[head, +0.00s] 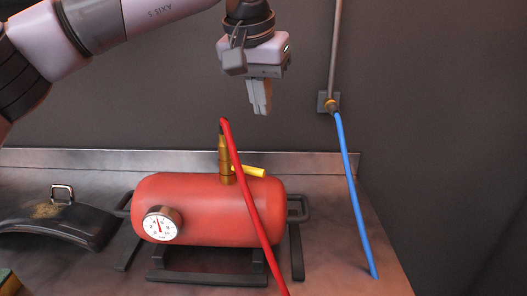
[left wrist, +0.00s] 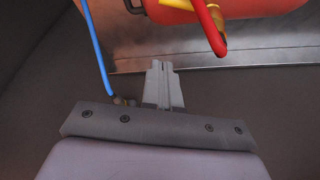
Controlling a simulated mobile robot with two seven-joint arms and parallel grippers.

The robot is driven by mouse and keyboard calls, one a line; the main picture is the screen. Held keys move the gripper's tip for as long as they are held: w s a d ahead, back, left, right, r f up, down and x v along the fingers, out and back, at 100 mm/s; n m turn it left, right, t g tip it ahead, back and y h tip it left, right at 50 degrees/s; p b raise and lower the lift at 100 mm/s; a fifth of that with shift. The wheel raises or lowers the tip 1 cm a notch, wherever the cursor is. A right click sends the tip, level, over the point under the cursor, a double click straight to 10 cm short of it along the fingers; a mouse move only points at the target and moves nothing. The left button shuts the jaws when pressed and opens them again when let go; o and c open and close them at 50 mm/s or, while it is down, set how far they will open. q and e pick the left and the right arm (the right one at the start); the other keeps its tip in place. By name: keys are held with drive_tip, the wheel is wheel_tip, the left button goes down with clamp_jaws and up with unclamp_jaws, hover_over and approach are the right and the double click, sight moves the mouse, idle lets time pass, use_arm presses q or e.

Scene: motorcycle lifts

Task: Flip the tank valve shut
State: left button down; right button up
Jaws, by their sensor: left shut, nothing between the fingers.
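The red tank (head: 195,207) lies on its side in a dark frame on the counter. A brass valve (head: 225,160) stands upright on its top, with a red hose from its upper end. The yellow valve handle (head: 247,171) sticks out sideways to the right. My left gripper (head: 262,112) is shut and empty, pointing down above and to the right of the valve, apart from it. In the left wrist view the gripper (left wrist: 163,65) shows at the middle, with the yellow handle (left wrist: 173,5) and red tank (left wrist: 240,10) at the top edge. My right gripper is not in view.
A red hose (head: 247,190) runs down across the tank's front. A blue hose (head: 354,190) hangs from a wall fitting (head: 328,103) at the right. A dark fender-like part (head: 60,220) lies left of the tank. A metal backsplash (head: 320,163) runs along the wall.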

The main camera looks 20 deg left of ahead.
sight(243, 169)
use_arm(q)
drive_tip(key=x, duration=0.9)
drive_tip(key=shift+f, duration=0.55)
drive_tip(key=shift+s+a+f+p, duration=0.1)
drive_tip(key=shift+s+f+p, duration=0.05)
drive_tip(key=shift+s, duration=0.75)
drive_tip(key=shift+s+f+p, duration=0.15)
drive_tip(key=shift+s, duration=0.8)
